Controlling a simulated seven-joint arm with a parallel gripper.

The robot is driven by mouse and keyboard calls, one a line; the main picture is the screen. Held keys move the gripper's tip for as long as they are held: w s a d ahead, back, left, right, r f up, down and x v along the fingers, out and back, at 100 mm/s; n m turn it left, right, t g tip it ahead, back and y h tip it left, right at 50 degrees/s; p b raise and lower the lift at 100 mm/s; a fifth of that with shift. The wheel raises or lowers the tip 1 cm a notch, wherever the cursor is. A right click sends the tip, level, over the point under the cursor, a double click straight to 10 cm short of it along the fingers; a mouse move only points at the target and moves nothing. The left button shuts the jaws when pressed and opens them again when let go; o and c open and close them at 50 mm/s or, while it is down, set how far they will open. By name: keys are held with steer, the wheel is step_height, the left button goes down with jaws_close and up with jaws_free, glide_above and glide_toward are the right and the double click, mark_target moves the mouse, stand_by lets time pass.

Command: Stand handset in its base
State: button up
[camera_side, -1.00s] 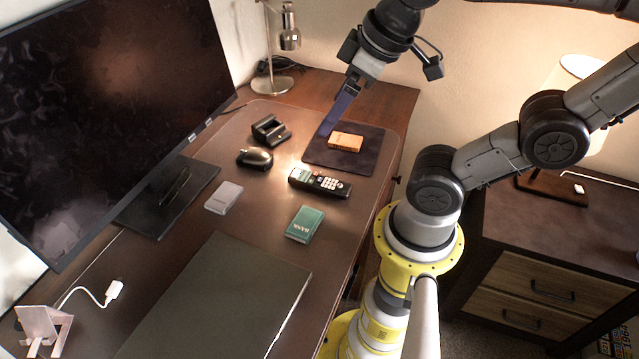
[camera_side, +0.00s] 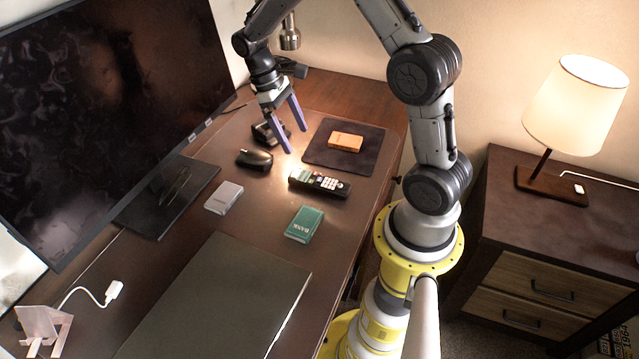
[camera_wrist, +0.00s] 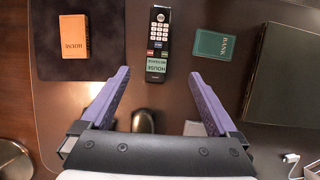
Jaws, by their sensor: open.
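The handset (camera_side: 320,184) is a black phone with pale keys and a green label, lying flat on the desk. It also shows in the wrist view (camera_wrist: 157,35), ahead of and between my fingertips. Its base (camera_side: 261,134) is a black cradle on the desk, partly hidden behind my gripper in the side view. I cannot make the base out in the wrist view. My gripper (camera_side: 297,139) has two purple fingers, spread apart and empty, pointing down above the desk. In the side view they appear in front of the base and up-left of the handset.
A black mouse (camera_side: 254,159) lies near the base. An orange box (camera_side: 346,142) sits on the dark mat (camera_side: 322,158). A green BANK book (camera_side: 304,223), a grey box (camera_side: 223,197) and a large dark pad (camera_side: 225,295) lie nearer. A monitor (camera_side: 120,110) stands left.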

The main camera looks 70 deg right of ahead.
mark_target(318, 179)
steer(key=x, duration=1.4)
steer(key=shift+s+d, duration=0.25)
steer(key=shift+s, duration=0.1)
steer(key=shift+c, duration=0.3)
jaws_close()
